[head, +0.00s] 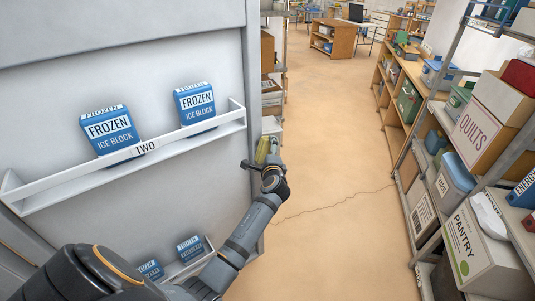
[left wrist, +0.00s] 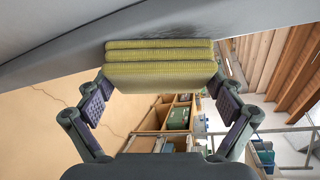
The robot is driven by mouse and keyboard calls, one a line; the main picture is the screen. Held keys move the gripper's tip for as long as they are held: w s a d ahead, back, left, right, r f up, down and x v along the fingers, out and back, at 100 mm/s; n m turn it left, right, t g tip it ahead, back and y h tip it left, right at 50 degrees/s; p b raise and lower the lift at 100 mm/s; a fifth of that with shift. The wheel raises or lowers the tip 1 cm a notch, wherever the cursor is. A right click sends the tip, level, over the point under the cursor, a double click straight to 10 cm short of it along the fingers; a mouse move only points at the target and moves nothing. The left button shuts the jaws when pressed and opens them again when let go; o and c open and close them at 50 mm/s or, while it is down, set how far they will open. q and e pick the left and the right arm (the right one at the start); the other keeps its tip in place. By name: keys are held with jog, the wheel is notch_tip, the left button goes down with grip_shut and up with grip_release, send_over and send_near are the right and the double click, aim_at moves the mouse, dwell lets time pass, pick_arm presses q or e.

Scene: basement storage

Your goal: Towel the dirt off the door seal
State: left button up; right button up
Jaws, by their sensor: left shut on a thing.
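My left gripper (head: 262,166) is shut on a folded yellow-green towel (head: 262,149), at the free edge of the open freezer door (head: 195,45). In the left wrist view the layered towel (left wrist: 160,72) sits between the two finger pads of the gripper (left wrist: 160,98). Its far side meets or nearly meets the grey door edge with the seal (left wrist: 60,58); exact contact is hard to tell. A dark smudge of dirt (left wrist: 203,24) shows on the grey surface just beyond the towel. In the head view the grey seal strip (head: 254,70) runs down the door's edge. My right gripper is out of view.
The door carries a white rack (head: 70,188) marked TWO with two blue ice blocks (head: 110,132), and a lower rack with more blocks. Loaded shelves (head: 470,165) line the right. A thin crack or cable (head: 335,203) crosses the open tan floor (head: 330,130).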

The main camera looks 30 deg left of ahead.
aim_at(268, 145)
pick_arm(q)
jog(key=shift+a+r+p, duration=0.1)
jog(key=shift+r+p, duration=0.2)
jog(key=shift+r, duration=0.4)
jog(key=shift+s+a+p, duration=0.3)
jog(key=shift+s+p, duration=0.25)
jog(key=shift+s, duration=0.1)
jog(key=shift+s+a+p, duration=0.4)
jog(key=shift+s, duration=0.4)
jog(key=shift+s+a, duration=0.2)
jog(key=shift+s, duration=0.2)
notch_tip(268, 145, up, 2)
jog(key=shift+w+r+p, duration=0.1)
jog(key=shift+p, duration=1.1)
jog(key=shift+w+d+b, duration=0.1)
jog(key=shift+w+b, duration=0.2)
jog(key=shift+b, duration=0.05)
jog(key=shift+w+d+b, duration=0.25)
jog(key=shift+w+d, duration=0.1)
jog(key=shift+w, duration=0.45)
jog(key=shift+w+d+b, duration=0.25)
jog(key=shift+w+d, duration=0.05)
jog(key=shift+w, duration=0.5)
jog(key=shift+s, duration=0.1)
